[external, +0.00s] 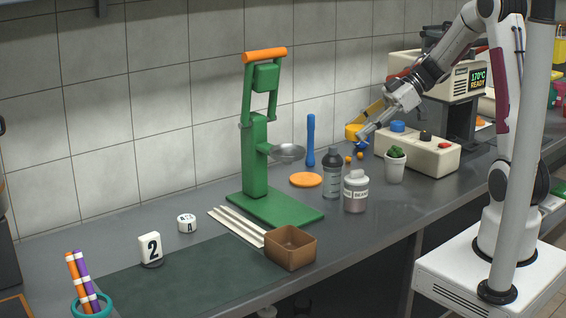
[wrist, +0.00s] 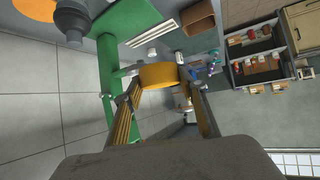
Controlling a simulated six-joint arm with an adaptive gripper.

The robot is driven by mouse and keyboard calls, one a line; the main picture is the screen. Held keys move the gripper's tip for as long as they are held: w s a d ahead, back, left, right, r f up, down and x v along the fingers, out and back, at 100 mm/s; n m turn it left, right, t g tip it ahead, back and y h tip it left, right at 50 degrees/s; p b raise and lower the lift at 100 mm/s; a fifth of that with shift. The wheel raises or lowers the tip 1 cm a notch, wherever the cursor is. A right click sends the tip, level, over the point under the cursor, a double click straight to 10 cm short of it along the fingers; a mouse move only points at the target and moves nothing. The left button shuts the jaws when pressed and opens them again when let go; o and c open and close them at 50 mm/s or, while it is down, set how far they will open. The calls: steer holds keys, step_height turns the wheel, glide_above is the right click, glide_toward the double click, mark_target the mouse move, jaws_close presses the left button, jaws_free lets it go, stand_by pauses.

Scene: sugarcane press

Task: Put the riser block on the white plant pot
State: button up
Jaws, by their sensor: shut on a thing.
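A short yellow cylinder, which I take to be the riser block (wrist: 158,75), is between my gripper's fingertips (wrist: 160,84) in the wrist view. My gripper is shut on it. In the external view the yellow block (external: 353,131) shows at my gripper (external: 361,135), raised above the counter near the wall. The white plant pot (external: 395,168) stands upright on the counter, to the right of and below my gripper, with a green plant (external: 396,152) in its top. The block and the pot are apart.
A cream machine with knobs (external: 425,152) stands right behind the pot. A grey bottle (external: 332,174), a lidded jar (external: 356,191) and an upright blue rod (external: 310,140) stand to its left. The green press (external: 258,165) is farther left. The counter's front edge is close to the pot.

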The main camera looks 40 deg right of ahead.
steer(key=w+d+m+t+h, duration=0.4)
steer(key=w+d, duration=0.3)
steer(key=d, duration=0.5)
steer(key=m+t+h, duration=0.3)
steer(key=m, duration=0.4)
glide_above(399, 156)
steer(key=shift+h, duration=0.3)
steer(key=shift+d+f, duration=0.15)
steer(key=shift+f, duration=2.25)
steer(key=shift+g, duration=0.3)
steer(key=shift+w+f, duration=0.1)
steer(key=shift+f, duration=3.05)
steer(key=shift+f, duration=1.85)
steer(key=shift+f, duration=0.1)
